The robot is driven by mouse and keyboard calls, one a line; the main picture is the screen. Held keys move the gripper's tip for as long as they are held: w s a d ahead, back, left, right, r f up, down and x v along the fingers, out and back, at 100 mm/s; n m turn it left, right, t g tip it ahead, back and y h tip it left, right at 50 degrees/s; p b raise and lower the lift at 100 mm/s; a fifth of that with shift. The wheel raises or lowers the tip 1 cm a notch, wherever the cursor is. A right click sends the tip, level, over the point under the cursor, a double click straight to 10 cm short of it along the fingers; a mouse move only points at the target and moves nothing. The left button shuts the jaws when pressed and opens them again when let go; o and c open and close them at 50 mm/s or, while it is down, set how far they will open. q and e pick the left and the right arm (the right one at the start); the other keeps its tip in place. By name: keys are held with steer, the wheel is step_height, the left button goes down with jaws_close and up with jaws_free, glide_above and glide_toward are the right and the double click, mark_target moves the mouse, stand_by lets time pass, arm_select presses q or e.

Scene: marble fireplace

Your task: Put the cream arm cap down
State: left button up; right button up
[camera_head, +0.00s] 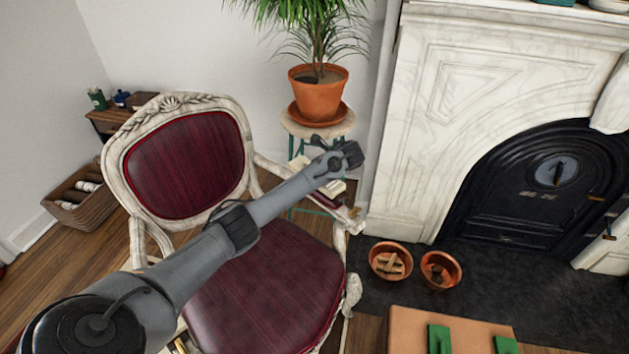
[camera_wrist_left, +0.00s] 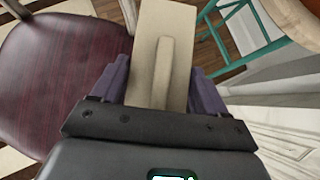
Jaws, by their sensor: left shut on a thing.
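The cream arm cap (camera_wrist_left: 178,30) is a flat board with a raised rounded bar along its middle. In the left wrist view my left gripper (camera_wrist_left: 158,92) is shut on it, with purple fingers on both sides. In the head view my left arm reaches across the chair, and the gripper (camera_head: 338,162) is above the chair's right-hand arm, with the cream cap (camera_head: 334,188) partly showing below it. I cannot tell whether the cap touches the chair arm. The carved cream chair (camera_head: 230,104) has a dark red seat (camera_head: 275,285) and back. My right gripper is not in view.
A potted plant (camera_head: 318,98) stands on a round stool (camera_head: 335,130) just behind the cap. A tan surface with green pieces (camera_head: 400,330) is at the lower right. A marble fireplace (camera_head: 420,130) stands at right.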

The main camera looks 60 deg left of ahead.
arm_select(q)
step_height(320, 180, down, 3)
steer(key=shift+d+f+b, duration=0.1)
steer(key=shift+b, duration=0.6)
steer(key=o, duration=1.1)
steer(key=shift+f, duration=0.1)
